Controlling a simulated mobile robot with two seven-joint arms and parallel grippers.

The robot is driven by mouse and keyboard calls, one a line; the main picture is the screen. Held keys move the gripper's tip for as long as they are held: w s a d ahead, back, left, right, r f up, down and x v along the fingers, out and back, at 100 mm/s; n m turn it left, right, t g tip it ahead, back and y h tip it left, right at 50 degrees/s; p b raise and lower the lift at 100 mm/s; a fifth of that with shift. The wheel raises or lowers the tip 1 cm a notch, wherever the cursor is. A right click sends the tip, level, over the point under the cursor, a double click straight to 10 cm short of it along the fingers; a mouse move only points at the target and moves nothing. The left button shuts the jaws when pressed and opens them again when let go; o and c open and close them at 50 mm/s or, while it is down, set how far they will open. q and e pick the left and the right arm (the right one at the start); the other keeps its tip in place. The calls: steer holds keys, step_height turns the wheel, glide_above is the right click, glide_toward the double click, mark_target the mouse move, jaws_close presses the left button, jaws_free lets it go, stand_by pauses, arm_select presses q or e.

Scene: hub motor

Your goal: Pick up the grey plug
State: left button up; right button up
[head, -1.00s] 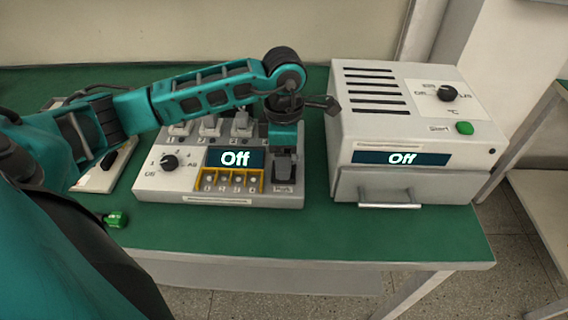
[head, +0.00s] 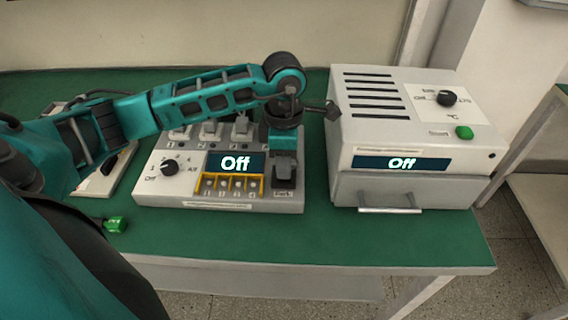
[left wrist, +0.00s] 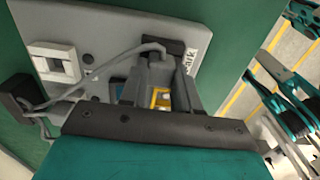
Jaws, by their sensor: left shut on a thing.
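The grey plug (head: 284,182) sits at the slot marked Park, at the right front of the white control box (head: 232,201). My left gripper (head: 284,160) points down over this slot and is shut on the plug. In the left wrist view the two fingers (left wrist: 165,90) reach down beside the dark plug end (left wrist: 179,48) and the Park label. A grey cable (left wrist: 110,62) runs to that spot. The fingers and gripper body hide much of the plug, and I cannot tell whether it is clear of the slot. My right gripper is not in view.
The box has a display (head: 236,163) reading Off, a knob (head: 170,166), a yellow-framed row (head: 230,187) and several pale sockets behind. A white oven-like unit (head: 410,135) stands close on the right. A green connector (head: 116,225) lies at the left front. The table front (head: 300,240) is clear.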

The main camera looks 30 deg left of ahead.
arm_select(q)
step_height(320, 180, up, 20)
steer(key=p, duration=0.1)
steer(key=shift+p, duration=0.4)
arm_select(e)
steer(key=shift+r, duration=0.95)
arm_select(q)
steer(key=shift+f, duration=0.1)
